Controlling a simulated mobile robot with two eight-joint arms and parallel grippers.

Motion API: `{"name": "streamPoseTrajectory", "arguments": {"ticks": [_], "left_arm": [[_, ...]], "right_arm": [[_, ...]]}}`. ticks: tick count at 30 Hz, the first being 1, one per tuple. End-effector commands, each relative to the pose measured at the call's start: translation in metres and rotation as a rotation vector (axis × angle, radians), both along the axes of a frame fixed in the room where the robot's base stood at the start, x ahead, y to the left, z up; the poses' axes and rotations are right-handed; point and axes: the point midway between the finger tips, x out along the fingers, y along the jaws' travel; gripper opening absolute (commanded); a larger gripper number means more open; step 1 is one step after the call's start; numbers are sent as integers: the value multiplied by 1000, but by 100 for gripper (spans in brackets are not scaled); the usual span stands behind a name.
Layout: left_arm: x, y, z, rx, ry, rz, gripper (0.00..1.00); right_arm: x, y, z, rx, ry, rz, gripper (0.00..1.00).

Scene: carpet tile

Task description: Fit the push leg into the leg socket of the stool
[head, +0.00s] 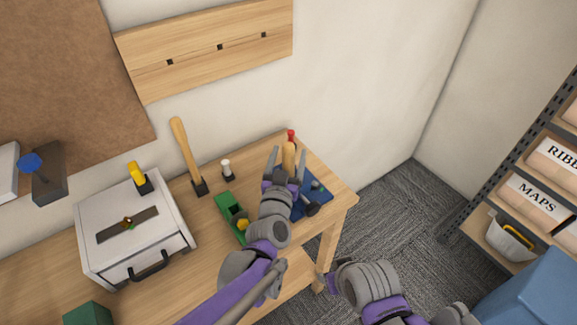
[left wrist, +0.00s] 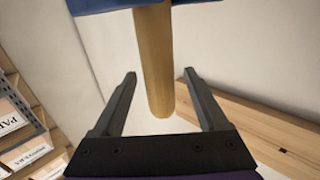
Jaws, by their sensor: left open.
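A light wooden leg (head: 289,154) stands up between the fingers of my left gripper (head: 288,163) at the right end of the bench. In the left wrist view, the leg (left wrist: 156,62) runs from a blue part (left wrist: 105,4) at the top edge to a rounded end between the fingertips. My left gripper (left wrist: 158,88) is open there, with a gap on both sides of the leg. A blue piece (head: 319,189), perhaps the stool, lies beside the gripper, partly hidden by it. I cannot make out a socket. My right arm shows at the bottom; its gripper is not visible.
A wooden handle (head: 186,152) stands in a black base on the bench (head: 208,258). A white box (head: 110,262), a green item (head: 229,208) and a small white-topped piece (head: 227,168) stand left of my arm. Shelves (head: 465,215) are at right, beyond open carpet.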

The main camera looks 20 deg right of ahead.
Motion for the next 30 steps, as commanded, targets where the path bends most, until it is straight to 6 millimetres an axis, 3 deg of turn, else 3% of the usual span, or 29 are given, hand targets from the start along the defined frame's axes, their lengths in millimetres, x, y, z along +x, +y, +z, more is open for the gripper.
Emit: {"name": "streamPoseTrajectory", "arguments": {"ticks": [2,15,25,30], "left_arm": [[0,0,0,0,0,0,76],[0,0,0,0,0,0,0],[0,0,1,0,0,0,0],[0,0,11,0,-1,0,0]], "right_arm": [[0,0,0,0,0,0,52],[0,0,0,0,0,0,52],[0,0,0,0,0,0,52],[1,0,7,0,-3,0,52]]}}
